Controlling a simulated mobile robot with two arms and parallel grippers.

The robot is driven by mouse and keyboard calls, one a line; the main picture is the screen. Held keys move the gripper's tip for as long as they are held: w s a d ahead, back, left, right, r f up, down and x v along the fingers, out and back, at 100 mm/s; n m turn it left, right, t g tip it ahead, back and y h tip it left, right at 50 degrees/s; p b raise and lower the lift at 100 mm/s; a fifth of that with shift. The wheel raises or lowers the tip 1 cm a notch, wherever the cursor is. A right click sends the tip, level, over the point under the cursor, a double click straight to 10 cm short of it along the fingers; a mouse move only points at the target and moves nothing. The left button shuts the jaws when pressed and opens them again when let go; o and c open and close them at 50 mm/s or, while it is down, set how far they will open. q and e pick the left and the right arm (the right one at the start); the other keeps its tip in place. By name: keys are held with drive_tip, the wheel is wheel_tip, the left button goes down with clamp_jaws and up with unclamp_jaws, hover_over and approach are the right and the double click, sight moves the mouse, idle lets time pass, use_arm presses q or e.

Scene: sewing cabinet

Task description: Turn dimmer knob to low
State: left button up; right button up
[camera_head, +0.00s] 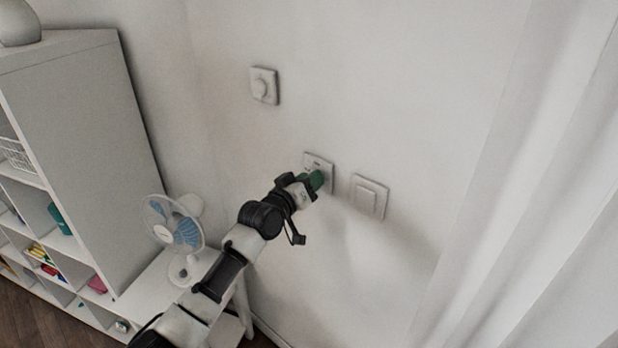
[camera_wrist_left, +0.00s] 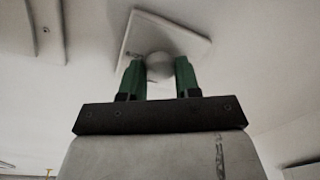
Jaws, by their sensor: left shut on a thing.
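The dimmer is a square white wall plate (camera_head: 318,163) in the middle of the wall; its knob is hidden behind my gripper in the head view. My left gripper (camera_head: 316,181) is at this plate, its green fingers against it. In the left wrist view the round pale knob (camera_wrist_left: 160,66) sits between the two green fingertips of my left gripper (camera_wrist_left: 159,75), on the tilted plate (camera_wrist_left: 190,40). The fingers are shut on the knob. The knob's turn angle cannot be made out. My right gripper is in neither view.
A flat rocker switch (camera_head: 369,197) is to the right. A desk fan (camera_head: 176,232) stands lower left by a white shelf unit (camera_head: 85,120). White curtains (camera_head: 530,200) hang at the right.

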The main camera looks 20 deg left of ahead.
use_arm(q)
drive_tip(key=shift+f+n, duration=0.15)
drive_tip(key=shift+n, duration=0.25)
drive_tip(key=o, duration=0.9)
drive_tip(key=shift+o, duration=0.2)
drive_tip(key=shift+s, duration=0.1)
drive_tip(key=b+v, duration=0.2)
drive_tip(key=v, duration=0.8)
drive_tip(key=shift+s+b, duration=0.3)
drive_tip(key=shift+a, duration=0.15)
